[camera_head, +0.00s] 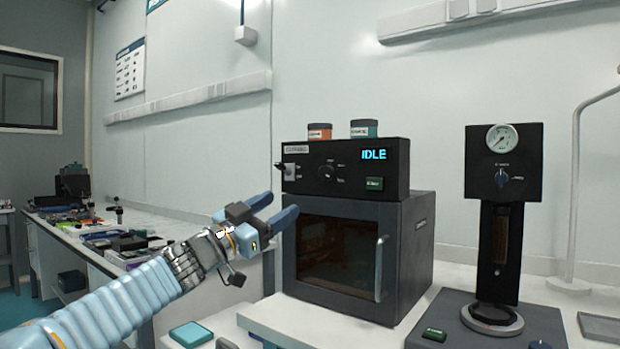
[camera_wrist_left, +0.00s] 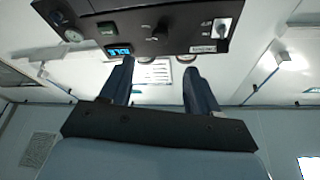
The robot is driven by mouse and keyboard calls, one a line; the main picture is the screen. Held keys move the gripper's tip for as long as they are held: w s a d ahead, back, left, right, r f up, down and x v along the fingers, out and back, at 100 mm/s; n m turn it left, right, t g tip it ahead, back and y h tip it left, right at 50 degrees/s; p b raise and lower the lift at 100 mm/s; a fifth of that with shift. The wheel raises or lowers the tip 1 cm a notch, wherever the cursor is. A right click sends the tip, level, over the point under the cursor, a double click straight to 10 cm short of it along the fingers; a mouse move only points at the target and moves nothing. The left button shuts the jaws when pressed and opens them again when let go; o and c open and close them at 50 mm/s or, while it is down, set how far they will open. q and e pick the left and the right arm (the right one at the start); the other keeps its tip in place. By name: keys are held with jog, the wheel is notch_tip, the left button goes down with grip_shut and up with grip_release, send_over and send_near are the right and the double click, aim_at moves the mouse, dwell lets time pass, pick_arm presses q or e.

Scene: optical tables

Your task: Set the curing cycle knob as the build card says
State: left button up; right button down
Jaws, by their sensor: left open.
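The curing oven (camera_head: 340,255) stands on the white bench with its door closed. Its black control panel (camera_head: 400,180) has a lit display reading IDLE (camera_head: 373,155), a green button (camera_head: 374,183) and a black round knob (camera_head: 326,171) near the middle. A switch on a light plate (camera_head: 289,172) is at the panel's left end. The knob's marks are too small to read. My left gripper (camera_head: 284,203) is open and empty, in front of the panel, below and left of the knob. The upside-down left wrist view shows the knob (camera_wrist_left: 160,32) beyond the fingers. No build card is readable.
Orange (camera_head: 319,131) and teal (camera_head: 364,128) jars sit on the oven. A black gauge stand (camera_head: 503,165) is right of it. A wall chart (camera_head: 130,69) hangs at left above a cluttered bench (camera_head: 165,236). A teal box (camera_head: 191,334) is low in front.

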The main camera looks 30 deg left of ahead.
aim_at(323, 176)
pick_arm(q)
jog(key=p+x, duration=0.3)
jog(key=x, duration=1)
jog(key=shift+w+r, duration=0.25)
jog(key=shift+w, duration=0.05)
jog(key=shift+c, duration=0.4)
jog(key=c, duration=1)
